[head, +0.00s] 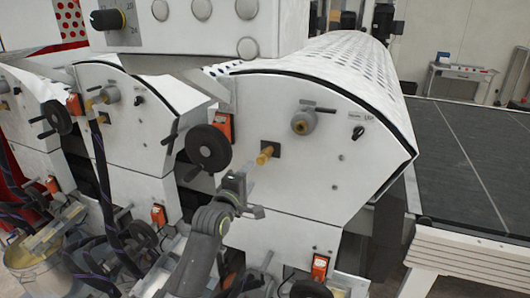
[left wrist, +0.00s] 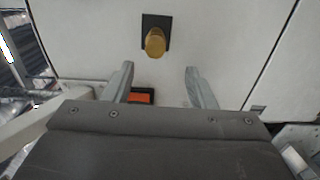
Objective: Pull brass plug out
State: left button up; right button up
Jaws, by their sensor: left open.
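The brass plug (head: 264,155) sticks out of a dark square plate (head: 272,148) on the white front panel of the roller coater. In the left wrist view the brass plug (left wrist: 155,42) shows ahead of the fingers, with the dark plate (left wrist: 168,20) behind it. My left gripper (head: 250,178) is in front of the panel, just below and left of the plug. Its two fingers (left wrist: 158,75) are spread apart with nothing between them, and the plug lies beyond their tips. My right gripper is not in view.
A black handwheel (head: 208,148) and an orange switch box (head: 223,126) are left of the plug. A round grey fitting (head: 303,122) is above right. Another orange box (head: 320,266) sits lower. A dark conveyor belt (head: 465,150) runs at the right.

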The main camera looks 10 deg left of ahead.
aim_at(260, 162)
pick_arm(q)
jog(key=shift+s+d+r, duration=0.1)
jog(key=shift+r, duration=0.25)
jog(key=w+b, duration=0.3)
jog(key=w+d+b, duration=0.1)
jog(key=shift+w+f, duration=0.2)
jog(key=shift+f, duration=0.15)
jog(key=w, duration=0.3)
jog(key=shift+d+r+b, duration=0.2)
jog(key=shift+b, duration=0.2)
jog(key=shift+w+d+r, duration=0.1)
jog(key=shift+w+d, duration=0.05)
jog(key=shift+w, duration=0.6)
